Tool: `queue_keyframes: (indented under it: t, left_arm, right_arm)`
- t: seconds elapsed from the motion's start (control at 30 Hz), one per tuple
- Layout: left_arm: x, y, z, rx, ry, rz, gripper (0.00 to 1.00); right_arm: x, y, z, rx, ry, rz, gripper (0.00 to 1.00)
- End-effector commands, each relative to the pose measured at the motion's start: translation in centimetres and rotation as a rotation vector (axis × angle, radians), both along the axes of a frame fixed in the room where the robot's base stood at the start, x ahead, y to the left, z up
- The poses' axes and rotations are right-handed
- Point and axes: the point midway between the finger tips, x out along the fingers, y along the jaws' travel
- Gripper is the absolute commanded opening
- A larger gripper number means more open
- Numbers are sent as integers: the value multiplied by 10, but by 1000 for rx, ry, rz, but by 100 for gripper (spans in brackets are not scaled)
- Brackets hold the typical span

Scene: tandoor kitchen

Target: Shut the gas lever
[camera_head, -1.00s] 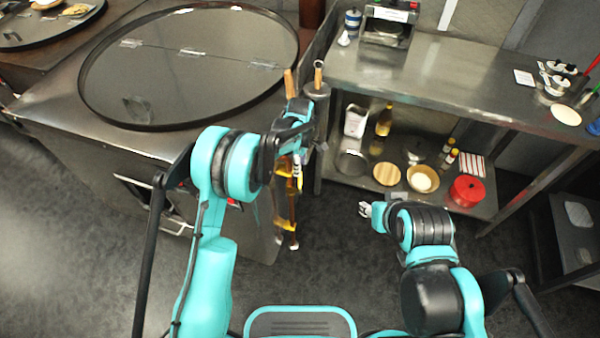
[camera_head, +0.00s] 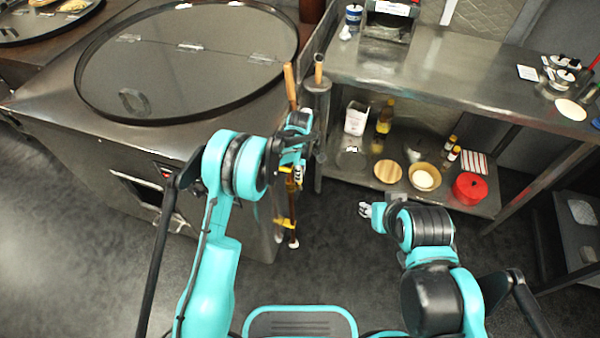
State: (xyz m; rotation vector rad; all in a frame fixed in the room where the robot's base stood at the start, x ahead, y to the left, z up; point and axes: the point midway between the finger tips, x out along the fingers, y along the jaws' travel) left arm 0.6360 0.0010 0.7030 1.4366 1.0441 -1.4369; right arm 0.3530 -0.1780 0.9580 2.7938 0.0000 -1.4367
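A dark upright pipe with yellow parts (camera_head: 286,223) stands at the right side of the tandoor counter, and its lower end shows below my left gripper. I cannot tell clearly which yellow part is the gas lever. My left gripper (camera_head: 296,170) is at the upper part of this pipe and covers some of it. Whether it touches the pipe or lever, and how far its fingers are apart, cannot be made out. My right gripper (camera_head: 366,210) is over the floor, away from the pipe, and looks empty. Its fingers are too small to judge.
The tandoor counter with a large round lid (camera_head: 190,85) is at left. Wooden-handled tools (camera_head: 290,85) stand beside it, close to my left gripper. A steel table (camera_head: 450,75) is at right; its lower shelf holds a red pot (camera_head: 469,188), a bowl and bottles. The floor between is clear.

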Motion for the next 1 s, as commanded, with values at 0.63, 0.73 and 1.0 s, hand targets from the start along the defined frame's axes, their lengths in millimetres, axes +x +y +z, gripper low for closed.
queue_keyframes:
  t: [0.63,0.73,1.0]
  left_arm:
    - [-22,7,-5,-64,-197,0,0]
    - [-29,10,-7,-87,-269,0,0]
    - [-46,15,-13,-146,-447,1,0]
  right_arm:
    - [0,0,-14,0,0,0,40]
    - [0,0,-21,0,0,0,40]
    - [0,0,-29,0,0,0,40]
